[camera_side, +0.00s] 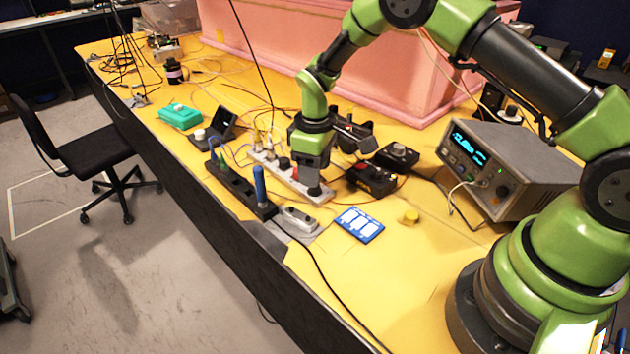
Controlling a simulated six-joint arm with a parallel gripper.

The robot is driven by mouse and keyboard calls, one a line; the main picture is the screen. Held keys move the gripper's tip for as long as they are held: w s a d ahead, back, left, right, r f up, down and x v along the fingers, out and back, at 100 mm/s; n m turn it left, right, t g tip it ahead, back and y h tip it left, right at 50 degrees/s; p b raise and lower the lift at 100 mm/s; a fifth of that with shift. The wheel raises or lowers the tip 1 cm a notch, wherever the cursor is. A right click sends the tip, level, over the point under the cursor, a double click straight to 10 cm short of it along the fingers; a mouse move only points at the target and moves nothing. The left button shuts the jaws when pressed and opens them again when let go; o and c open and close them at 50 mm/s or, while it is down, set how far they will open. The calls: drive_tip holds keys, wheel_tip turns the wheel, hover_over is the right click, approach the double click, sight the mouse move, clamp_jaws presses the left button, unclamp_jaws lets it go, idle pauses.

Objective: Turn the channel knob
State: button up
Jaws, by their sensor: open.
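My gripper (314,188) points down over the right end of a long pale panel (268,158) on the yellow table. Its fingertips are at or just above a dark round part there; I cannot tell whether they touch it. The gripper is open, though the gap between its fingers is hard to see. A black knob (284,163) stands on the same panel, left of the gripper. No label marks a channel knob, and a knob between the fingers would be hidden by them.
A black box with a blue handle (259,185) stands close in front. A black and red box (372,179) is close to the right. A grey instrument (509,166) with a lit display stands right. Cables run behind.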

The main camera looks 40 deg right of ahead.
drive_tip(key=shift+f, duration=1.8)
drive_tip(key=shift+c, duration=0.2)
clamp_jaws()
drive_tip(key=shift+m, duration=0.3)
drive_tip(key=m, duration=0.4)
drive_tip(key=shift+m, duration=2.1)
